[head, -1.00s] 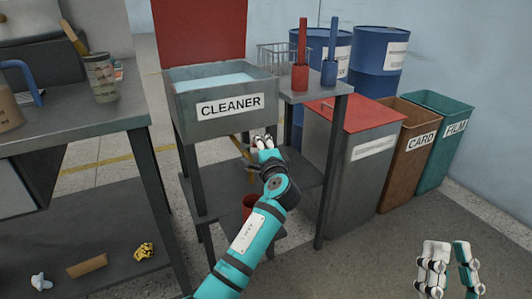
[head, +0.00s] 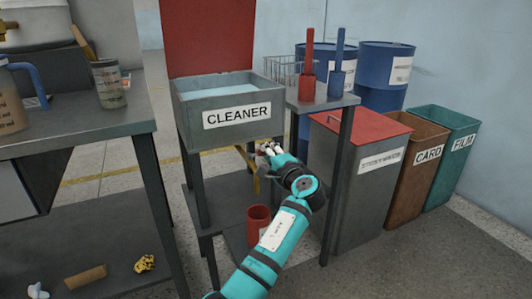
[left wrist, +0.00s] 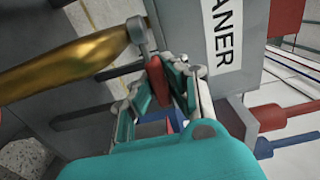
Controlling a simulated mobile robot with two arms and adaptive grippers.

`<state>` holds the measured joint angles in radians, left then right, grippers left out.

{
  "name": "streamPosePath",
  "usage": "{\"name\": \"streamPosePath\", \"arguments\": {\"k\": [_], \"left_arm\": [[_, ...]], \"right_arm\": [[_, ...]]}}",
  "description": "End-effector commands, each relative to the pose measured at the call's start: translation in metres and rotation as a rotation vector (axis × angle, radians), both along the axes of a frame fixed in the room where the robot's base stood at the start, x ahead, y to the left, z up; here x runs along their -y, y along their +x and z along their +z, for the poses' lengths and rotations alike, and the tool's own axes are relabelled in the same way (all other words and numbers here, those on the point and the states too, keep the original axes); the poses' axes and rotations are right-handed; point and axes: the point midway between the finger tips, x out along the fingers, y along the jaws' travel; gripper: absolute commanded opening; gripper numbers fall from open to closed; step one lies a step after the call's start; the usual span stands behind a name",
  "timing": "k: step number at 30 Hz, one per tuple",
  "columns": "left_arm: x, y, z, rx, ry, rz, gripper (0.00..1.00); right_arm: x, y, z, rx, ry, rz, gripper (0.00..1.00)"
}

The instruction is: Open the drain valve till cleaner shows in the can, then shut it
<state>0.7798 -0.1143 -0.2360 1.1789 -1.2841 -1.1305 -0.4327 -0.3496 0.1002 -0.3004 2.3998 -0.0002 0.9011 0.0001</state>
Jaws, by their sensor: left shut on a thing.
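The grey tank (head: 180,115) labelled CLEANER holds pale blue liquid in the head view. A brass-coloured spout (head: 252,165) shows below it, and is large in the left wrist view (left wrist: 70,62). My left gripper (head: 268,150) is at the valve under the tank's front. In the left wrist view its fingers (left wrist: 160,85) are shut on the red valve handle (left wrist: 158,80). A red can (head: 258,218) stands on the lower shelf below the tank, partly hidden by my left arm. I cannot make out liquid in it. My right gripper is not in view.
A side shelf (head: 300,102) right of the tank holds a red and a blue handled holder and a wire basket. Bins for card (head: 420,170) and film (head: 455,150) stand at right. A workbench (head: 110,125) is at left.

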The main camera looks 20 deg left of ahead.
Motion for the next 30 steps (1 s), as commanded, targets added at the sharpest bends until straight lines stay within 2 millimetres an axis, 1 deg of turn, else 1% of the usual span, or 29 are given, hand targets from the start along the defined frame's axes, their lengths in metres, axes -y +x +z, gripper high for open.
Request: {"name": "streamPosePath", "arguments": {"k": [2, 3, 6, 9, 16, 19, 30], "left_arm": [[-0.001, -0.001, -0.002, -0.003, -0.002, 0.003, 0.0], [-0.001, -0.001, -0.002, -0.003, -0.002, 0.003, 0.13], [-0.001, 0.0, -0.002, -0.003, -0.001, 0.002, 0.26], [-0.001, 0.0, -0.001, -0.002, -0.001, 0.001, 0.37], [0.0, 0.0, -0.001, -0.001, -0.001, 0.0, 0.37], [0.005, -0.004, -0.001, -0.001, -0.001, -0.001, 0.37], [0.046, -0.043, -0.002, -0.001, -0.003, -0.002, 0.37]], "right_arm": [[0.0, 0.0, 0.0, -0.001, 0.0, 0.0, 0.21], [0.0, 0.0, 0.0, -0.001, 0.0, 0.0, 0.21], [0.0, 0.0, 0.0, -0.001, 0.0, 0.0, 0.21], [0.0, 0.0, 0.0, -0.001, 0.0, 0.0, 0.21], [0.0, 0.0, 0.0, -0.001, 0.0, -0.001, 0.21], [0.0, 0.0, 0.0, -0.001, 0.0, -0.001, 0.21], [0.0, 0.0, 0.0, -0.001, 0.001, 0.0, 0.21]]}}
